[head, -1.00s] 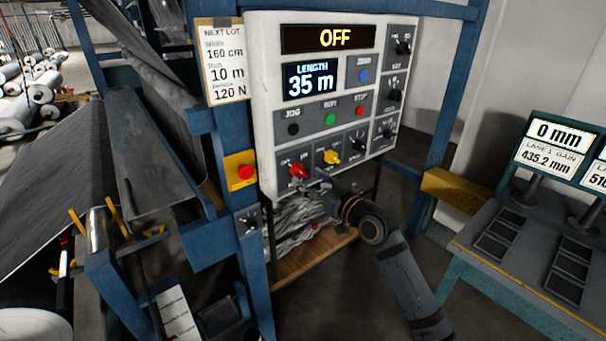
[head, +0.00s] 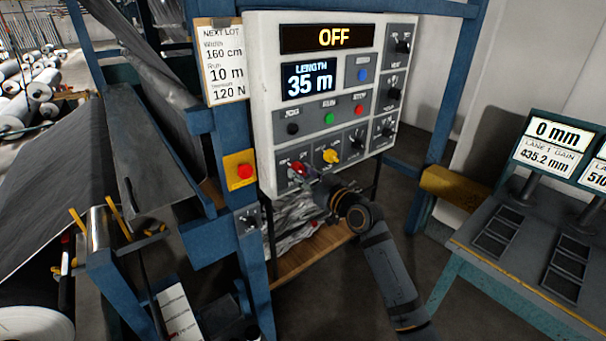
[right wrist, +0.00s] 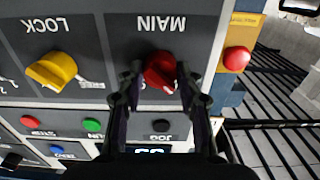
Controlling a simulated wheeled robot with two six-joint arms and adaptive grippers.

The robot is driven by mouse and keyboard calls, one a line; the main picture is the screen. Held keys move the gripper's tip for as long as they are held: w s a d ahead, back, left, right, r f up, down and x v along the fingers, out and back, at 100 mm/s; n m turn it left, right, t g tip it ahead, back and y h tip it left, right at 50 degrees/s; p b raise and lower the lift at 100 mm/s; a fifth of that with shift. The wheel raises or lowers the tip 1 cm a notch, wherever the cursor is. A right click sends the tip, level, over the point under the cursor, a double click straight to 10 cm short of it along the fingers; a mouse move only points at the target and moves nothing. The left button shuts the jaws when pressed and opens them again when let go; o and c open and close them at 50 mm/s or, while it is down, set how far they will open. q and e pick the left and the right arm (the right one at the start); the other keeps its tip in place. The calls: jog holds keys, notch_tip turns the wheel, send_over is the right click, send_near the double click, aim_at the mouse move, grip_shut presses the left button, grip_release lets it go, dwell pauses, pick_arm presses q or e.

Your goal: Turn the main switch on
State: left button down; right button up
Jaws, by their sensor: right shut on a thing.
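The main switch is a red knob (head: 297,168) at the lower left of the white control panel (head: 262,130). In the right wrist view, which shows the panel upside down, the red knob (right wrist: 160,72) sits under the label MAIN. My right gripper (head: 304,174) is at the knob; in the wrist view its two fingers (right wrist: 159,82) are shut on the knob's sides. They hide part of it, so its exact setting is hard to read. The display (head: 330,38) at the panel's top reads OFF. My left gripper is out of view.
A yellow LOCK knob (head: 331,156) is just right of the main switch. Black, green and red buttons sit above it. A red button on a yellow plate (head: 243,171) is on the blue post at left. A bench with screens (head: 520,215) stands at right.

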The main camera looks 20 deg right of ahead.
jog(key=shift+m, duration=0.3)
jog(key=m+p, duration=0.2)
jog(key=m, duration=0.1)
jog(key=shift+r, duration=0.15)
jog(key=m+p, duration=0.2)
jog(key=m, duration=0.3)
jog(key=m+p, duration=0.3)
jog(key=m, duration=0.2)
jog(key=shift+m+p, duration=0.95)
jog(key=shift+m, duration=1.15)
jog(key=o, duration=1.2)
jog(key=shift+f, duration=0.2)
